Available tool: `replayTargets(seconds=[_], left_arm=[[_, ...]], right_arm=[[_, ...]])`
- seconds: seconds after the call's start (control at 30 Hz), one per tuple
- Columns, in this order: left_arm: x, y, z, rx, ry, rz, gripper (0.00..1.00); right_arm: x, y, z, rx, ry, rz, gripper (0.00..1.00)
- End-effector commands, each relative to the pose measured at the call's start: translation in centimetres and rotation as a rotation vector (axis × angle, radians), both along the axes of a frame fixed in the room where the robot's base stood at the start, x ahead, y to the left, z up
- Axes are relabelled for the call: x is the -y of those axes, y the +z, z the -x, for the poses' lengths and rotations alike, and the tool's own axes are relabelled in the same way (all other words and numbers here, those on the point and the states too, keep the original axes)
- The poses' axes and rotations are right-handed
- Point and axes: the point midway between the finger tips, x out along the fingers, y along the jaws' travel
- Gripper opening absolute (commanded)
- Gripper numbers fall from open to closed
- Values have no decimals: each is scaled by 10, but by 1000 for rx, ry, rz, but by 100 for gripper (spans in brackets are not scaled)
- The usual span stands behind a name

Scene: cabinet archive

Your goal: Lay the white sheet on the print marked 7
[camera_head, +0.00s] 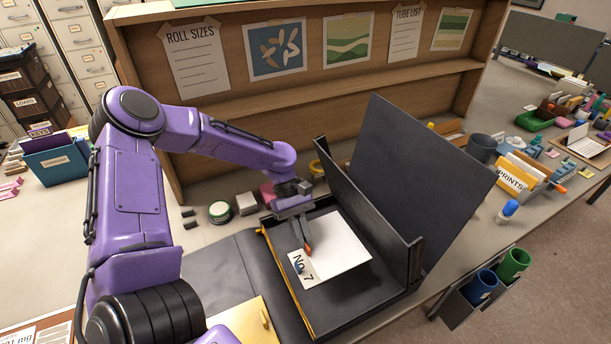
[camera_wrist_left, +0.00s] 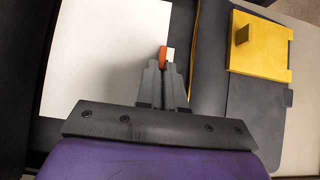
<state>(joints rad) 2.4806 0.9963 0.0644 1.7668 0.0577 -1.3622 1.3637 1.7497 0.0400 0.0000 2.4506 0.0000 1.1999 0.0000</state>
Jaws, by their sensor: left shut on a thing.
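The white sheet (camera_head: 340,245) is in the open black case, flat or nearly so; I cannot tell whether it touches what is under it. It also shows in the left wrist view (camera_wrist_left: 105,50). A pale strip marked No. 7 (camera_head: 301,272) shows at its lower left edge; the rest of that print is hidden. My right gripper is not in view.
The open black case (camera_head: 385,285) has a raised wall (camera_head: 345,195) and a tall dark panel (camera_head: 425,175) on the right. A wooden shelf board (camera_head: 300,100) stands behind. A PRINTS box (camera_head: 515,180) stands at right.

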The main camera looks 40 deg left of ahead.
Motion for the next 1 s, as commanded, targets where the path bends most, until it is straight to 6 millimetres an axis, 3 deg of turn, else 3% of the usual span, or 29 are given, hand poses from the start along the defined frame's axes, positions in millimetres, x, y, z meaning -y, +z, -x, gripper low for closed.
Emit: replayTargets(seconds=[0.2,0.3,0.6,1.0], left_arm=[[-4,5,-1,-1,0,-6,0],[-4,-18,-1,0,0,-4,0],[-3,-52,-2,1,-1,-4,0],[-4,-60,-2,3,0,-3,0]], right_arm=[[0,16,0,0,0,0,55],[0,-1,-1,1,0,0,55],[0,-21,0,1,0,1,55],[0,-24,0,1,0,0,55]])
